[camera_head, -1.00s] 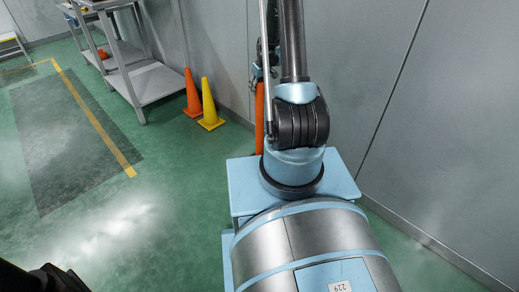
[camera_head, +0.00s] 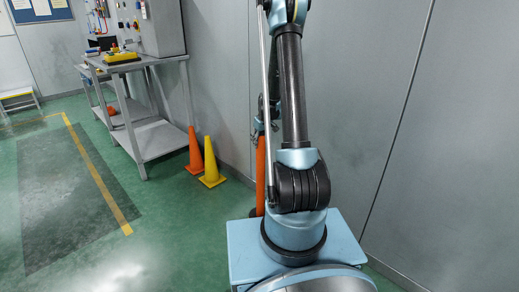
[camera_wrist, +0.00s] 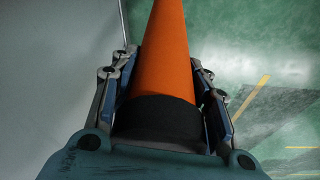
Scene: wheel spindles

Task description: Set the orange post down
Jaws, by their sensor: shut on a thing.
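The orange post (camera_head: 260,168) is upright near the wall in the head view, partly hidden behind my arm. A dark piece shows at its lower end, and I cannot tell whether it touches the floor. In the wrist view the orange post (camera_wrist: 166,50) runs away from my gripper (camera_wrist: 162,82), with a wide black band (camera_wrist: 158,117) at its near end. The fingers stand on both sides of this band and are shut on the post. In the head view my gripper is mostly hidden behind the arm.
An orange cone (camera_head: 194,152) and a yellow cone (camera_head: 211,163) stand on the floor left of the post. A grey shelf table (camera_head: 150,136) is beyond them. A grey wall (camera_head: 380,110) is close behind my arm. Green floor is open at the left.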

